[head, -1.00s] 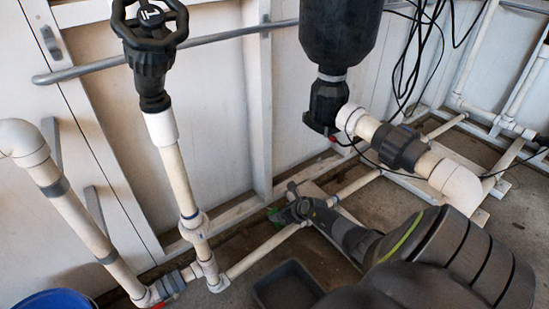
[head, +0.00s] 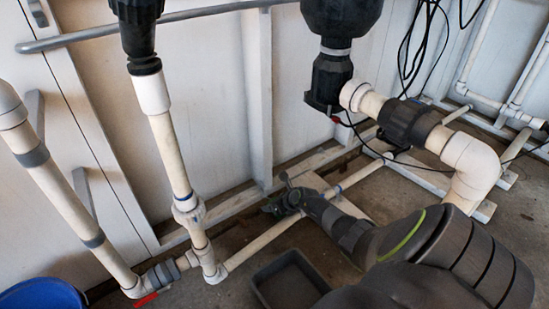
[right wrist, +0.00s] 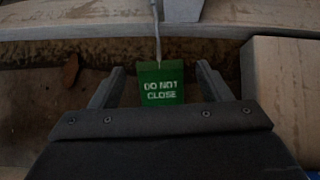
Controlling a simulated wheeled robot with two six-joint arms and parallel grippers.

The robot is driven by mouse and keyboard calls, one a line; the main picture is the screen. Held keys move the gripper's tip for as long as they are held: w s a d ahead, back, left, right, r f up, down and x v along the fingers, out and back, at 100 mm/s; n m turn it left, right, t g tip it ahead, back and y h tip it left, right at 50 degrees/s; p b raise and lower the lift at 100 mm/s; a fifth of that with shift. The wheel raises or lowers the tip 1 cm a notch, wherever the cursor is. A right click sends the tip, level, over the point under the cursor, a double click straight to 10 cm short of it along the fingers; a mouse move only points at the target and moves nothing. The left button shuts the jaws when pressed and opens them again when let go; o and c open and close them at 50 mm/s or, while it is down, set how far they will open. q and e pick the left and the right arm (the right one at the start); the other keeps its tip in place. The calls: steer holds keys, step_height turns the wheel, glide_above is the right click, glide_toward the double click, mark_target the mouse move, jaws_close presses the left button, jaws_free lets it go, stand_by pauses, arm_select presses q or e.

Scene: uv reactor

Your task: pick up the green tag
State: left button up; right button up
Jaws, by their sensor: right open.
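The green tag (right wrist: 161,86), marked "DO NOT CLOSE", hangs from a thin pale cord in the right wrist view. My right gripper (right wrist: 160,70) is open, with one finger on each side of the tag and a gap on both sides. In the head view my right gripper (head: 283,203) is low by the wall base, above the white floor pipe. It hides most or all of the tag there. My left gripper is not in view.
A white floor pipe (head: 262,246) runs beside the gripper, joined to an upright pipe (head: 172,155). A dark tray (head: 291,281) lies in front. A blue bucket (head: 42,295) and a red piece (head: 146,299) are at lower left. Black cables hang at upper right.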

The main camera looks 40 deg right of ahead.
steer(key=shift+w+f, duration=0.1)
steer(key=shift+w, duration=0.05)
steer(key=c, duration=1.1)
steer(key=shift+c, duration=0.2)
